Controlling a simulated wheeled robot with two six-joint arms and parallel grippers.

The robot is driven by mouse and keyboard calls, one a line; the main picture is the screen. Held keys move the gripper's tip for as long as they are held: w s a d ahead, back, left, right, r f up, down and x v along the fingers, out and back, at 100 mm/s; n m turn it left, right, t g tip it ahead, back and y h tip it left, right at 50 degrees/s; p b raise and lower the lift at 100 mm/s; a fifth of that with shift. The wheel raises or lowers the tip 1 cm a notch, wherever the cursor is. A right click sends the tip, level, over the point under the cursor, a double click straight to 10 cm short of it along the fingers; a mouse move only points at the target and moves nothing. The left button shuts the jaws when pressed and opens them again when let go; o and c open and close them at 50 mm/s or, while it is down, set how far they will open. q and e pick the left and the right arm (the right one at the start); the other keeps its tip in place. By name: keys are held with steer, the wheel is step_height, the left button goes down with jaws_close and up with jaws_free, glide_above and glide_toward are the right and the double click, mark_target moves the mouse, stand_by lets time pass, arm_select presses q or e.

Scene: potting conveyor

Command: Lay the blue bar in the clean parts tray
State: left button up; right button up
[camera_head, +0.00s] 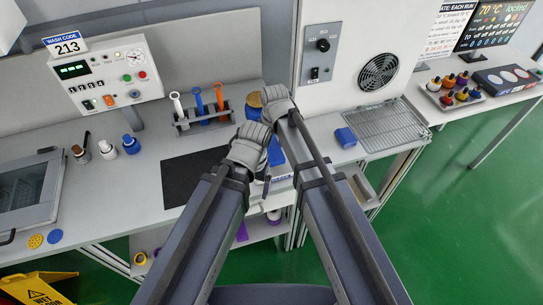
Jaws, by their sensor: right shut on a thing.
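My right gripper (272,100) is shut at the back of the bench, seen from behind. A blue piece (253,113) with a tan top shows at its left side; it looks like the held blue bar, mostly hidden by the gripper. My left gripper (258,160) is lower and nearer, over the bench's front part; its jaws are hidden. A separate blue block (345,137) lies on the bench to the right. Beside it is a flat metal tray with a wire grid (388,127), empty. I cannot read any label marking it as the clean parts tray.
A rack (203,118) with several coloured-handled tools stands left of the grippers. A dark mat (193,177) lies before it. Small bottles (131,144) stand further left. A tray of coloured bottles (455,92) is on the far right table. Both arms cover the bench's middle.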

mark_target(272, 147)
steer(key=shift+f+b, duration=1.75)
steer(key=shift+f, duration=0.05)
steer(key=shift+f, duration=0.25)
steer(key=o, duration=1.5)
steer(key=shift+r, duration=0.1)
steer(key=shift+r, duration=0.1)
steer(key=r+p, duration=0.4)
steer(key=s+r+p, duration=0.1)
steer(key=r+p, duration=0.7)
steer(key=shift+s+d, duration=0.2)
steer(key=shift+f, duration=0.1)
steer(key=f+b, duration=0.4)
steer(key=w+f+b, duration=0.1)
steer(key=f+b, duration=0.6)
steer(key=b, duration=0.1)
steer(key=shift+w+a+f, duration=0.2)
steer(key=shift+a+f, duration=0.05)
steer(key=shift+f, duration=0.15)
steer(key=shift+r, duration=0.15)
